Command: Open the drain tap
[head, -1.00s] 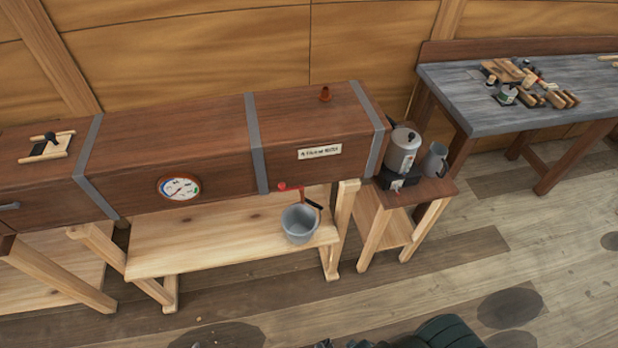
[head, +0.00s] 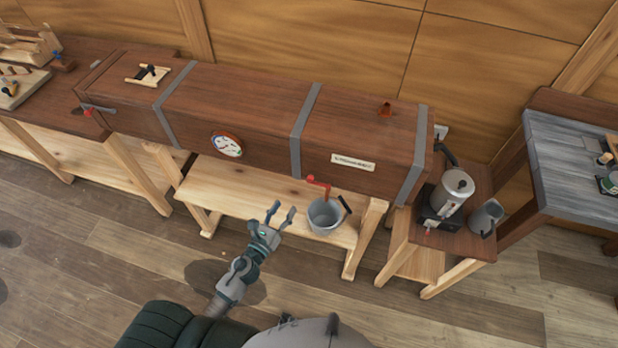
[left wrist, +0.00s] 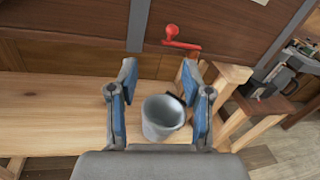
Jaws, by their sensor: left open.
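The drain tap (head: 319,186) is a red handle on the lower front of the long wooden box, above a grey bucket (head: 323,216) with a black handle. In the left wrist view the red tap (left wrist: 180,42) shows ahead, beyond the fingertips, and the bucket (left wrist: 162,118) shows between the fingers. My left gripper (head: 282,214) is open and empty, in front and to the left of the bucket, apart from the tap. It also shows in the left wrist view (left wrist: 160,92). My right gripper is not seen.
The long wooden box (head: 240,110) has metal bands and a dial (head: 227,145). A pale low bench (head: 240,195) bears the bucket. A side stand at the right holds a kettle (head: 452,190) and a jug (head: 485,217). The floor in front is clear.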

